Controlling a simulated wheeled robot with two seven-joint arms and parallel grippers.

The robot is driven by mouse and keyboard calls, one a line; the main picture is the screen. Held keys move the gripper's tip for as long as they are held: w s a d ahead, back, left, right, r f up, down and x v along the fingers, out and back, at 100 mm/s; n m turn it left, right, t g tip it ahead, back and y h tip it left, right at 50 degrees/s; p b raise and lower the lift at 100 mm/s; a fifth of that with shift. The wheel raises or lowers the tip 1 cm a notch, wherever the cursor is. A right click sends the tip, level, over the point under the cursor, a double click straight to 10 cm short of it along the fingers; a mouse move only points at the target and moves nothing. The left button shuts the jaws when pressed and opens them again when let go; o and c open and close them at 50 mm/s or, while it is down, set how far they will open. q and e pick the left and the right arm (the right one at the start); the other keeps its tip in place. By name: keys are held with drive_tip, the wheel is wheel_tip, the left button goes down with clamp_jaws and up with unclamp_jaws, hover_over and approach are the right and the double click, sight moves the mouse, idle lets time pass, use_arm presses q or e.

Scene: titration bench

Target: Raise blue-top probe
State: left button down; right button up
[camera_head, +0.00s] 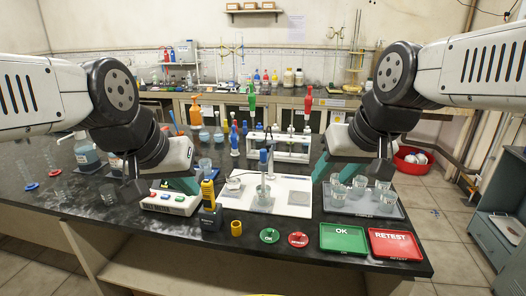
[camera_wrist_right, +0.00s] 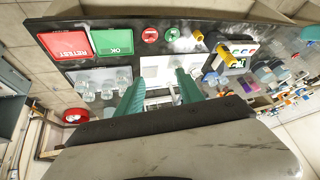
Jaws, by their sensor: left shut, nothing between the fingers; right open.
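A probe with a blue top (camera_head: 264,157) stands roughly upright in a glass beaker (camera_head: 263,193) on the white board in the middle of the bench. My left gripper (camera_head: 190,186) is shut and empty to the left of the probe, above the white box with coloured buttons. My right gripper (camera_head: 347,174) is open and empty to the right of the probe. Its two green fingers, spread apart, also show in the right wrist view (camera_wrist_right: 157,90). Neither gripper touches the probe.
A dark tray (camera_head: 390,211) with several glass beakers lies below my right gripper. The green OK tray (camera_head: 342,238) and red RETEST tray (camera_head: 395,244) lie at the front right. A yellow and dark device (camera_head: 209,205) stands left of the beaker. A white rack (camera_head: 292,150) stands behind.

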drive_tip(key=w+a+r+n+g, duration=0.1)
drive_tip(key=w+a+n, duration=0.1)
drive_tip(key=w, duration=0.5)
drive_tip(key=w+a+r+n, duration=0.1)
drive_tip(key=w+a, duration=0.2)
drive_tip(key=w, duration=0.5)
drive_tip(key=n+g, duration=0.1)
drive_tip(key=n, duration=0.2)
hover_over(263, 150)
drive_tip(key=s+d, duration=0.2)
wheel_tip(263, 150, down, 5)
drive_tip(key=shift+y, duration=0.3)
drive_tip(key=x, duration=0.8)
drive_tip(key=shift+s+a+f, duration=0.1)
drive_tip(key=shift+s, duration=0.05)
clamp_jaws()
